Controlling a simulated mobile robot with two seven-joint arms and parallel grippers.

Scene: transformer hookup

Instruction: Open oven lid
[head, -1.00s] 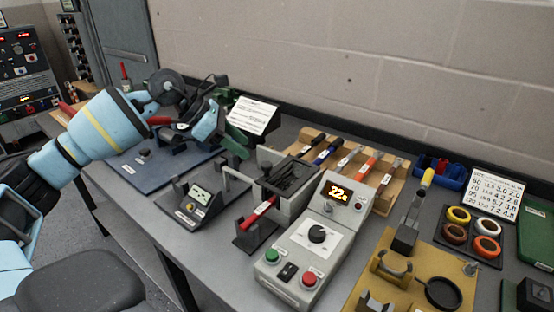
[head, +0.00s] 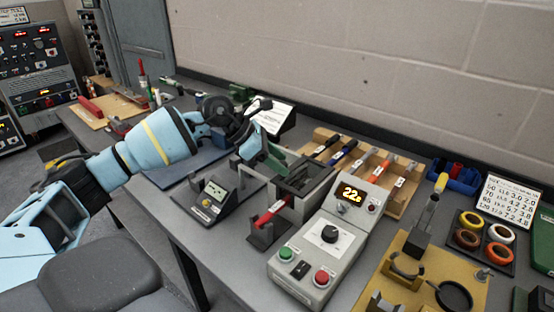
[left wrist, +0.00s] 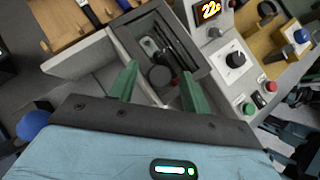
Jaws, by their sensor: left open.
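The oven is a light grey box (head: 322,203) in the middle of the bench, joined to a control panel (head: 318,255) with a lit display. Its dark cavity (left wrist: 158,40) is uncovered in the left wrist view, with dark items inside. A light grey panel (left wrist: 82,55), which looks like the lid, stands out from the cavity's left side, swung open. My left gripper (head: 274,160) is at the oven's back left, with green fingers. In the left wrist view the gripper (left wrist: 159,74) is open and empty, its fingers over the cavity's near part. My right gripper is not in view.
A small meter (head: 212,196) stands left of the oven, and a red-handled tool (head: 270,213) lies on a stand beside it. A wooden rack of tools (head: 370,165) is behind. A yellow fixture board (head: 412,290) is at the right.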

